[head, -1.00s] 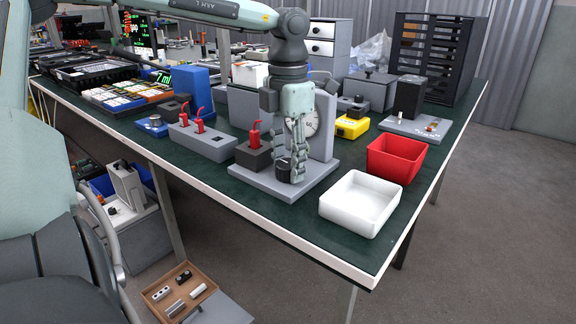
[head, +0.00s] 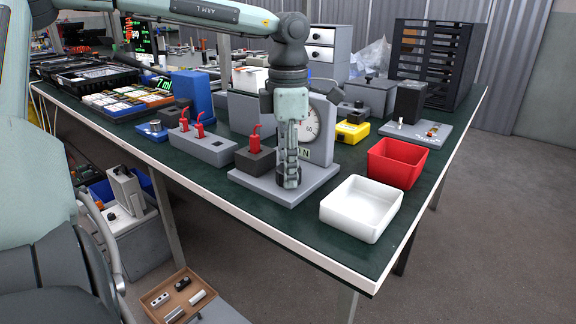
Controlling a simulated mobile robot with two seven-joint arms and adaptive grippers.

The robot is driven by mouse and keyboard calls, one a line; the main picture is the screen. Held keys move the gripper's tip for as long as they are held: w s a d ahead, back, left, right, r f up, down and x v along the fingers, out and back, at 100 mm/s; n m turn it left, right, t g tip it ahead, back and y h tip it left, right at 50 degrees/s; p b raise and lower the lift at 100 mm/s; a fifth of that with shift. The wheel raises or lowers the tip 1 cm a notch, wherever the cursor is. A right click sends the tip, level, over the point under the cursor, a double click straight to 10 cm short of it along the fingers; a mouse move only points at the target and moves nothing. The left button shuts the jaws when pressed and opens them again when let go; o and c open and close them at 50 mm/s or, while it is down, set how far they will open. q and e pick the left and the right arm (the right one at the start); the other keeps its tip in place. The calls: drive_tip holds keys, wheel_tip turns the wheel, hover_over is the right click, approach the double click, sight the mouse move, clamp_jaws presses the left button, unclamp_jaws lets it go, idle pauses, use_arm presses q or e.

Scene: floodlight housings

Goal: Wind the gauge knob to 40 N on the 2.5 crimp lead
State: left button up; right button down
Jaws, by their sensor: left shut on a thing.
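The pull gauge has a grey upright with a round white dial (head: 311,126) and stands on a grey base plate (head: 318,186). The dial is partly covered by my left gripper, and its needle is too small to read. A dark block (head: 254,160) with a red crimp lead (head: 255,137) in it sits on the left of the plate. My left gripper (head: 288,182) points straight down at the front of the plate, shut on the black knob, which its fingers almost wholly hide. My right gripper is out of view.
A white tray (head: 335,213) and a red bin (head: 383,178) stand right of the gauge, near the table edge. A grey block (head: 212,150) with red leads stands to the left. A yellow box (head: 353,132) is behind. Bare green table lies in front.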

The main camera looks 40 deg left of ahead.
use_arm(q)
drive_tip(key=o, duration=1.2)
drive_tip(key=shift+c, duration=0.2)
wheel_tip(320, 180, up, 12)
